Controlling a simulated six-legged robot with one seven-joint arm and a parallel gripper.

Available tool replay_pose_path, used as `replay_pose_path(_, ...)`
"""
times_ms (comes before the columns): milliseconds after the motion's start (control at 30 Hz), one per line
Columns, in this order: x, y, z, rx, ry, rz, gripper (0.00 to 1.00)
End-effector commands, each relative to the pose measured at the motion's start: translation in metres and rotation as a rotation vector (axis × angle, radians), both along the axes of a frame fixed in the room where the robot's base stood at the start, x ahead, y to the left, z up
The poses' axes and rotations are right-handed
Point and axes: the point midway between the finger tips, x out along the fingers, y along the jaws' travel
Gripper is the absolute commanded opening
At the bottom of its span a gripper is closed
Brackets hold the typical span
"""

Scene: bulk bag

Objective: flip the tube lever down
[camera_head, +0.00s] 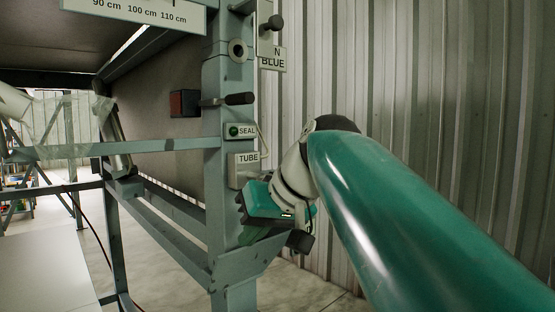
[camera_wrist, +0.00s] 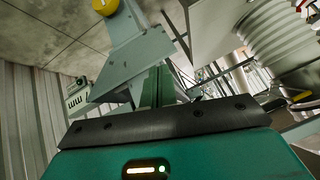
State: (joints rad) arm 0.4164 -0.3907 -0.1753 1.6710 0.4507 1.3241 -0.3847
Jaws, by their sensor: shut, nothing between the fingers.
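The white TUBE label (camera_head: 247,158) is on the grey-green post of the frame in the head view. No tube lever can be made out clearly; the space under the label is covered by my gripper and wrist. My gripper (camera_head: 248,208) is beside the post, just below the label, at the end of my teal arm. In the wrist view its dark green fingers (camera_wrist: 157,88) are together with nothing held. They overlap a grey bracket in that picture, and I cannot tell whether they touch it.
The SEAL label (camera_head: 241,131) with its green button is above TUBE, and a black-handled lever (camera_head: 238,99) sits above that. The BLUE sign (camera_head: 273,60) is higher. A yellow knob (camera_wrist: 105,7) shows in the wrist view. Corrugated wall (camera_head: 430,100) stands behind.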

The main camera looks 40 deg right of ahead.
Motion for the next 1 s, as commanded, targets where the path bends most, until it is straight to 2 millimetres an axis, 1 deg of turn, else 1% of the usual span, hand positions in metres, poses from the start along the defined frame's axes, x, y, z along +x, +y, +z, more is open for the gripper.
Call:
replay_pose_path(33,-0.001,-0.024,0.029,-0.004,-0.039,-0.015,0.0)
replay_pose_path(67,-0.003,-0.035,0.045,-0.008,-0.061,-0.014,0.0)
replay_pose_path(100,-0.007,-0.049,0.065,-0.018,-0.091,-0.011,0.0)
replay_pose_path(167,-0.015,-0.068,0.095,-0.044,-0.135,-0.004,0.0)
replay_pose_path(200,-0.021,-0.079,0.114,-0.065,-0.161,0.002,0.0)
replay_pose_path(300,-0.037,-0.101,0.154,-0.132,-0.215,0.026,0.0)
replay_pose_path(400,-0.051,-0.113,0.182,-0.2,-0.248,0.054,0.0)
replay_pose_path(500,-0.06,-0.118,0.198,-0.248,-0.264,0.079,0.0)
replay_pose_path(600,-0.065,-0.119,0.204,-0.272,-0.27,0.093,0.0)
replay_pose_path(1000,-0.063,-0.118,0.204,-0.276,-0.272,0.096,0.0)
